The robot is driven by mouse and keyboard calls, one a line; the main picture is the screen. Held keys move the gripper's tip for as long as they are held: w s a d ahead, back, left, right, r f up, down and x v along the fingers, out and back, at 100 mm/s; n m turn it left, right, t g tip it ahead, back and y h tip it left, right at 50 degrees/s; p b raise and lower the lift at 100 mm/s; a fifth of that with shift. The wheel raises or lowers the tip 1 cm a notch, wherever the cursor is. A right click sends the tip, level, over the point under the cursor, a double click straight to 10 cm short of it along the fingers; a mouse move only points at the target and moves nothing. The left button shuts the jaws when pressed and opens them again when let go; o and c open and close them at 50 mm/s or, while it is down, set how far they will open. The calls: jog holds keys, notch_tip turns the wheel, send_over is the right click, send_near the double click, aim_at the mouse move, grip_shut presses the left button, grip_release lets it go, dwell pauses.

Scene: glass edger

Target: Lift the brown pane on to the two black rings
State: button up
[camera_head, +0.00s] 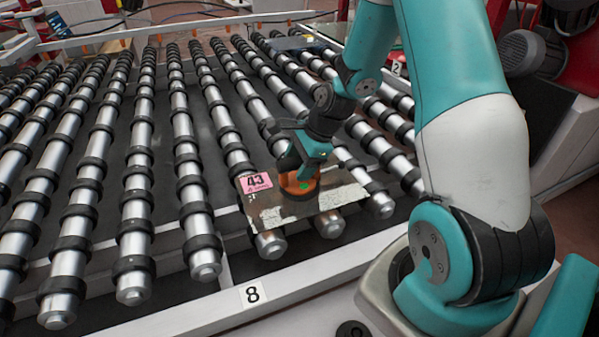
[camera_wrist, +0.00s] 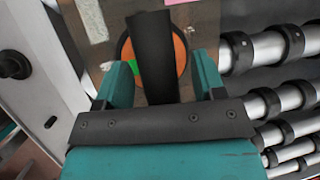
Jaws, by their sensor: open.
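The brown pane (camera_head: 285,212) lies flat across the near ends of the rollers, with a pink label marked 43 and pale streaks. An orange round holder (camera_head: 297,187) with a black bar handle (camera_wrist: 151,60) sits on the pane. My gripper (camera_head: 312,150) is above it. In the wrist view my gripper's two teal fingers (camera_wrist: 160,75) stand apart on either side of the handle, with gaps showing. A black round piece (camera_head: 352,331) shows at the bottom edge, and one shows in the wrist view (camera_wrist: 14,63). I cannot tell whether these are the task's rings.
Silver rollers (camera_head: 138,215) with many black collars fill the bed. A white rail (camera_head: 290,280) marked 8 runs along the near edge. Another pane (camera_head: 290,42) lies at the far end. A grey motor (camera_head: 530,53) stands at the right.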

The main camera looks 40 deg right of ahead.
grip_shut()
jog(key=shift+w+r, duration=0.1)
jog(key=shift+r, duration=0.1)
dwell(0.3)
